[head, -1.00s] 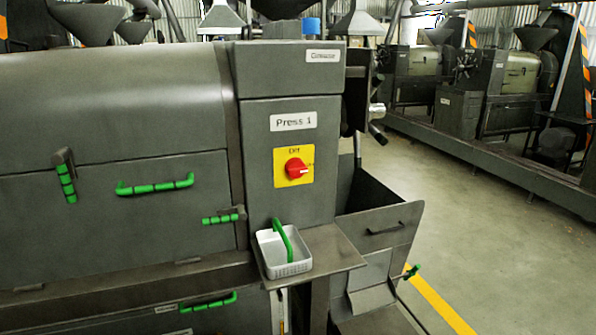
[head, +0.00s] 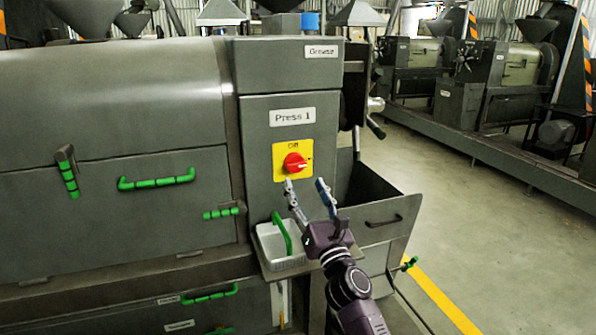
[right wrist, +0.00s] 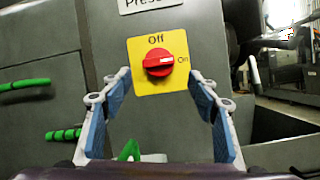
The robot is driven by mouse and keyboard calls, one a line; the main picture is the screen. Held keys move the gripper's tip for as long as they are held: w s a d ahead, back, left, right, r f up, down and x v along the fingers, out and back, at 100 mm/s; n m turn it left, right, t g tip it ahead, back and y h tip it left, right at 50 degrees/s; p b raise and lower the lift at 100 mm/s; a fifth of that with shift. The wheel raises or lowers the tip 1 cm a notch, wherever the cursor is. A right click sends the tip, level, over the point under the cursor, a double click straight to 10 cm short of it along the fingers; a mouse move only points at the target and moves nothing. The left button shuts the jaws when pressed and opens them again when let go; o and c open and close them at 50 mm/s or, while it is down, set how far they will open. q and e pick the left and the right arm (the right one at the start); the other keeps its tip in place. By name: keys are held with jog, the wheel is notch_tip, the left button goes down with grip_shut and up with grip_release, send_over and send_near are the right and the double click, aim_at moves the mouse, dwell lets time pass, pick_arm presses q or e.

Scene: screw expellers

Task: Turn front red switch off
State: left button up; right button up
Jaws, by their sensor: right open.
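The red switch (head: 294,163) is a round rotary knob on a yellow plate (head: 280,172), on the dark grey panel under the "Press 1" label. In the right wrist view the red switch (right wrist: 158,63) shows "Off" above it and "On" to its right. Its white mark points right, toward "On". My right gripper (head: 305,183) is open in front of the panel, just below the switch. In the right wrist view its blue-padded fingers (right wrist: 160,85) stand apart, one on each side of the yellow plate's lower part. Nothing is between them. My left gripper is not seen.
A white basket (head: 268,240) with a green handle sits on a shelf below the switch, behind my right gripper. Green handles (head: 156,183) line the press at left. An open grey bin (head: 385,205) stands to the right. Clear floor lies beyond.

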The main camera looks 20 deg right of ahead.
aim_at(298, 169)
jog(key=shift+x, duration=3.05)
jog(key=shift+c, duration=0.4)
jog(key=c, duration=1)
